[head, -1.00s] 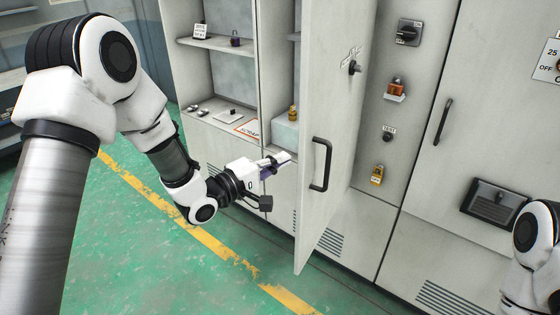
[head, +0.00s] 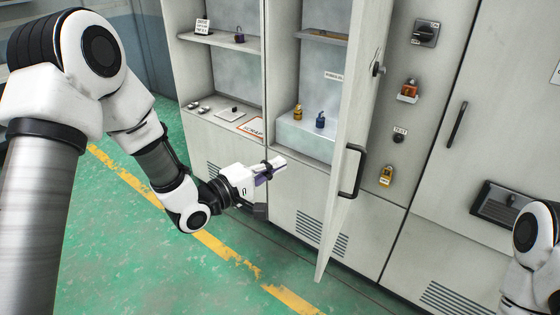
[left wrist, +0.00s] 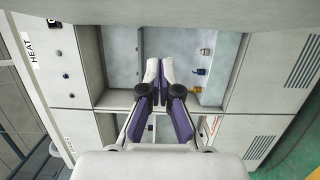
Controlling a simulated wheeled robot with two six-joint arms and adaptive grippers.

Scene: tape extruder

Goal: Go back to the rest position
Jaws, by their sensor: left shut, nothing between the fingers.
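My left gripper (head: 272,170) is shut and empty in the head view. It hangs in front of the cabinet, left of the open door (head: 350,150) and apart from its black handle (head: 352,171). In the left wrist view its white and purple fingers (left wrist: 158,75) are together, pointing toward the cabinet shelves. My right arm shows only in part at the right edge of the head view, and its gripper is out of view.
Inside the open cabinet a brass padlock (head: 298,111) and a blue padlock (head: 320,120) stand on a pale ledge. A purple padlock (head: 239,35) is on the upper left shelf. A rotary switch (head: 426,33) and a yellow padlock (head: 387,176) are on the right panel. Green floor is free at left.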

